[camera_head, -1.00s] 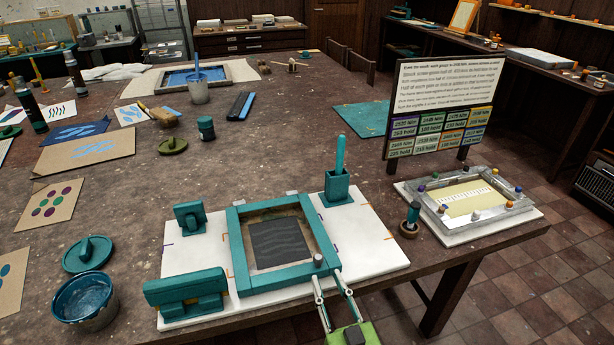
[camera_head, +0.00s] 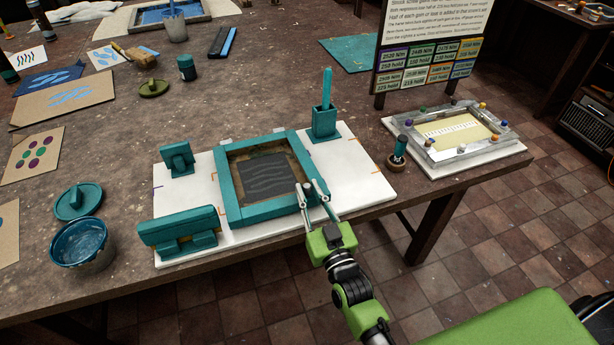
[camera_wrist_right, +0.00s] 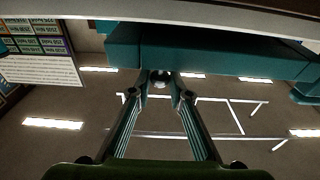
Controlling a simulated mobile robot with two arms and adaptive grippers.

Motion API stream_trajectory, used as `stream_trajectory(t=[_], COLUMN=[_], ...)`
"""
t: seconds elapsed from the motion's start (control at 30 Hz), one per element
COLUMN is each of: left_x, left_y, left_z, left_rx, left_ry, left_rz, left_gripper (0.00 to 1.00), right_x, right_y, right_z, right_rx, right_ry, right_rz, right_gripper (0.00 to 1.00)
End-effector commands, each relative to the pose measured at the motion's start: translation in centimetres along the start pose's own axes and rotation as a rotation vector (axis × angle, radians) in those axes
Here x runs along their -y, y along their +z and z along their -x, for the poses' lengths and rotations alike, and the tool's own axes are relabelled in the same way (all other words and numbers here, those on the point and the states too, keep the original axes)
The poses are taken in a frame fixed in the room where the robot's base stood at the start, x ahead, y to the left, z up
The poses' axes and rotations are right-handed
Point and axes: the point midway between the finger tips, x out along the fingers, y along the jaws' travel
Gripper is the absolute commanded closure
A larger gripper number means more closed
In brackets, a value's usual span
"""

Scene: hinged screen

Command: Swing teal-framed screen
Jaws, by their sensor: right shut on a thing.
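The teal-framed screen (camera_head: 226,190) lies on a white base board (camera_head: 358,184) near the table's front edge, with dark mesh and pale wavy lines inside the frame. It looks flat or nearly so; I cannot tell if its front edge is lifted. In the right wrist view the knob (camera_wrist_right: 160,77) sits between the fingertips, against the teal frame bar (camera_wrist_right: 215,53). The fingers hide most of the knob in the head view. My left gripper is out of view.
A teal block holder (camera_head: 180,230) stands front left on the board, a smaller one (camera_head: 177,158) behind it. A teal cup with an upright handle (camera_head: 325,122) stands back right. A blue pot (camera_head: 80,244) is left; a grey-framed tray (camera_head: 435,157) and sign are right.

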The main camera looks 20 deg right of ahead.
Motion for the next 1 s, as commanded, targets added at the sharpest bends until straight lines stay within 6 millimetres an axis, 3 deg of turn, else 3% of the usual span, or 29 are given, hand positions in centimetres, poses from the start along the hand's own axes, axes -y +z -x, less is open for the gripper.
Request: stream_trajectory(t=[0.03,0.6,1.0], left_x=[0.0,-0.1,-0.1], left_y=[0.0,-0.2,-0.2], left_z=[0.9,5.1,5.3], left_rx=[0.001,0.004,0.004], left_ry=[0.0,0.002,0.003], left_rz=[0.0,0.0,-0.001], left_gripper=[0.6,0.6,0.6], right_x=[0.0,-0.1,-0.1], right_y=[-1.4,-6.3,-6.6], right_z=[-0.4,-2.5,-2.7], right_rx=[-0.013,-0.017,-0.018], right_ry=[0.002,0.002,0.002], right_rz=[0.0,0.0,0.0], right_gripper=[0.95,0.96,0.96])
